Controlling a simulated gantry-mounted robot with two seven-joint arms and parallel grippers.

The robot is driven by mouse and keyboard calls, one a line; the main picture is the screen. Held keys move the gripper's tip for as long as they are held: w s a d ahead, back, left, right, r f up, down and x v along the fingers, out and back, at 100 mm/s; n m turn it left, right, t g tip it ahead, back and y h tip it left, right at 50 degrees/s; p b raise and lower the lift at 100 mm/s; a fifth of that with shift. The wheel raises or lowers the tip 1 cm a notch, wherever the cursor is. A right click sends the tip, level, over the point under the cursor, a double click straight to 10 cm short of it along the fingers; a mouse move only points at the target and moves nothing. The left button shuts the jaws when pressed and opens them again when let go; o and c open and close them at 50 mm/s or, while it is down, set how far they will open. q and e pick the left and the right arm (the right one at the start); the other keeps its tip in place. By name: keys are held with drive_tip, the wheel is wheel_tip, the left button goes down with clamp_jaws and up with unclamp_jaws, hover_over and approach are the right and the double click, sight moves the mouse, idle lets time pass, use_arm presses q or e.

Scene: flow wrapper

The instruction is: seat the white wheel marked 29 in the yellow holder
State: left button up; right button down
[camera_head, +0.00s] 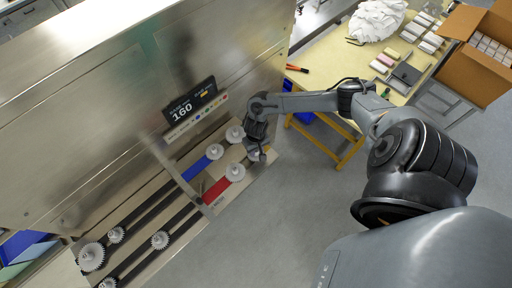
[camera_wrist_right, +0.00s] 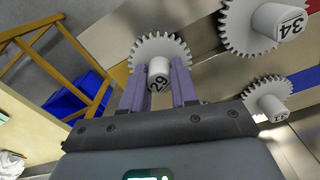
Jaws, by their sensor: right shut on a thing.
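My right gripper (camera_wrist_right: 158,85) is shut on the white toothed wheel marked 29 (camera_wrist_right: 157,48), with a purple finger on each side of its hub. In the head view my right gripper (camera_head: 257,150) is at the right end of the machine's lower deck, and hides most of the wheel. In the right wrist view, whether the wheel touches the deck cannot be told. I cannot make out the yellow holder in either view. My left gripper is not in view.
Wheels marked 34 (camera_wrist_right: 285,28) and 31 (camera_wrist_right: 268,98) stand beside the held wheel. A blue strip (camera_head: 196,168) and red strip (camera_head: 216,190) lie on the deck. More wheels sit along dark belts at lower left. A yellow-framed table (camera_head: 335,60) stands to the right.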

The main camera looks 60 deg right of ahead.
drive_tip(key=c, duration=0.8)
unclamp_jaws()
drive_tip(key=shift+f, duration=0.1)
wheel_tip(320, 180, up, 10)
drive_tip(key=shift+f+p, duration=0.25)
drive_tip(key=shift+p, duration=0.2)
drive_tip(key=shift+r, duration=0.7)
